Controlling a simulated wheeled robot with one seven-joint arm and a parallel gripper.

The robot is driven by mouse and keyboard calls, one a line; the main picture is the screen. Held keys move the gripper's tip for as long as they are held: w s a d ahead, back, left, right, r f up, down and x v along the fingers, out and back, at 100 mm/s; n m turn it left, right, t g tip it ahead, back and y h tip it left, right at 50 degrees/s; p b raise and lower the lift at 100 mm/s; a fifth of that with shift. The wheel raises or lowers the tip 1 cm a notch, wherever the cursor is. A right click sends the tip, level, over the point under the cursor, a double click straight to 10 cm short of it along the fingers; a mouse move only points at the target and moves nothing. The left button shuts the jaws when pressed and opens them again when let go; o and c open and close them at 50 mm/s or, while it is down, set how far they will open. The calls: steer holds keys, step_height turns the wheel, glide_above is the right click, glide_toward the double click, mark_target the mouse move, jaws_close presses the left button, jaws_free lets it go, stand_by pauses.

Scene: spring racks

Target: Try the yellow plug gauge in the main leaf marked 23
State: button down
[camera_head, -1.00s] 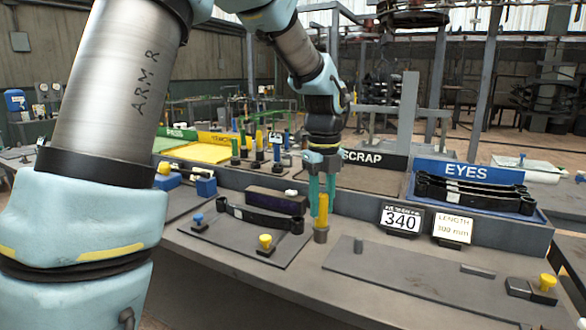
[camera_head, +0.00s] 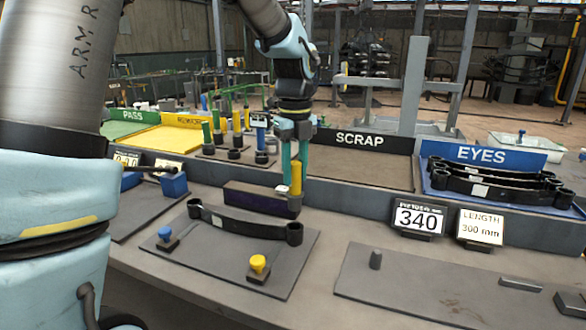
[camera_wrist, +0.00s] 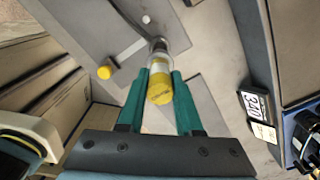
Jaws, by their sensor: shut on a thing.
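My gripper (camera_head: 293,165) is shut on the yellow plug gauge (camera_head: 296,178), which hangs upright with its grey end down. The gauge is above or just behind the right eye of a black leaf (camera_head: 245,225); I cannot tell whether its tip is touching the eye. The leaf lies on a dark plate and has a white tag; no number is readable. In the wrist view, the yellow top of the gauge (camera_wrist: 160,90) is between the green fingers and its grey end is near the end of the leaf. The gauge partly hides that end.
Yellow (camera_head: 258,265) and blue (camera_head: 165,235) knobs stand on the plate before the leaf. A dark purple block (camera_head: 255,198) lies behind it. At right are a 340 display (camera_head: 418,219) and the blue EYES tray (camera_head: 432,210). More gauges stand behind (camera_head: 217,128).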

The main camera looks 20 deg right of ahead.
mark_target(295, 189)
step_height(295, 189, down, 3)
steer(key=b, duration=0.3)
steer(key=shift+f, duration=0.8)
steer(key=shift+f, duration=0.15)
steer(key=shift+p, duration=0.75)
stand_by(0.8)
steer(key=shift+f, duration=0.15)
stand_by(1.0)
steer(key=shift+r+p, duration=0.35)
steer(key=shift+p, duration=0.2)
stand_by(0.4)
steer(key=shift+f, duration=0.15)
stand_by(0.8)
steer(key=shift+p, duration=0.85)
stand_by(1.1)
